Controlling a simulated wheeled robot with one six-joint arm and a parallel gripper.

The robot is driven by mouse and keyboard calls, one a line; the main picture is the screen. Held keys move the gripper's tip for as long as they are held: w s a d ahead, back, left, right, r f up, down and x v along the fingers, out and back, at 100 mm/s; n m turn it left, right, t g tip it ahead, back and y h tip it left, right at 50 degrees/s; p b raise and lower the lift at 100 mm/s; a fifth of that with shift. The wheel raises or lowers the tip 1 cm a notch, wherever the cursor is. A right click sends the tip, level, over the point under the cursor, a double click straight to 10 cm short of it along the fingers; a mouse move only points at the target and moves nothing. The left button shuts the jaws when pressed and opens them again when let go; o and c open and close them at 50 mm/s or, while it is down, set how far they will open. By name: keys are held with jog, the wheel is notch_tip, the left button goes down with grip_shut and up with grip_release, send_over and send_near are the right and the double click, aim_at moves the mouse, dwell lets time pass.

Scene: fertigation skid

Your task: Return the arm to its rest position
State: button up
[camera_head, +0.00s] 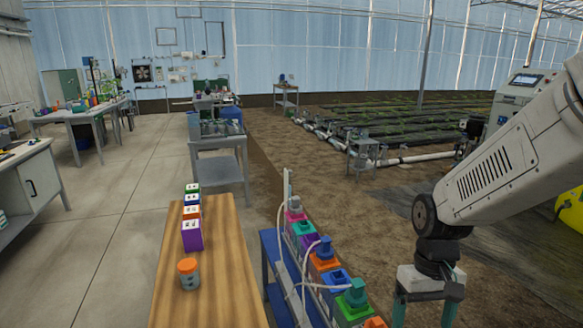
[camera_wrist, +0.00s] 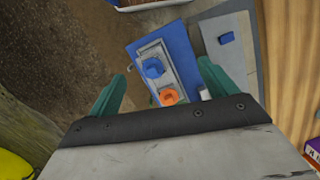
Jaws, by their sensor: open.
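My arm (camera_head: 515,160) reaches in from the right side of the head view and bends down at the wrist. My gripper (camera_head: 425,312) hangs pointing down at the lower right, with its two green fingers apart and nothing visible between them. It stands to the right of the blue bench with the fertigation units and does not appear to touch it. In the wrist view the open fingers (camera_wrist: 162,78) frame part of a blue base with a blue cap (camera_wrist: 153,67) and an orange cap (camera_wrist: 169,96), which lie below. The fingertips are cut off at the bottom of the head view.
A wooden table (camera_head: 215,265) holds an orange-lidded jar (camera_head: 189,274) and a row of coloured boxes (camera_head: 192,235). The blue bench (camera_head: 274,262) carries several coloured capped units (camera_head: 325,255) and pale tubes. A grey cart (camera_head: 220,165) stands behind. Open soil lies beyond the gripper.

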jog(key=s+d+r+m+t, duration=0.1)
jog(key=s+r+t, duration=0.2)
jog(key=s+r, duration=1.1)
jog(key=shift+d+r+t, duration=0.3)
jog(key=shift+d+r, duration=0.05)
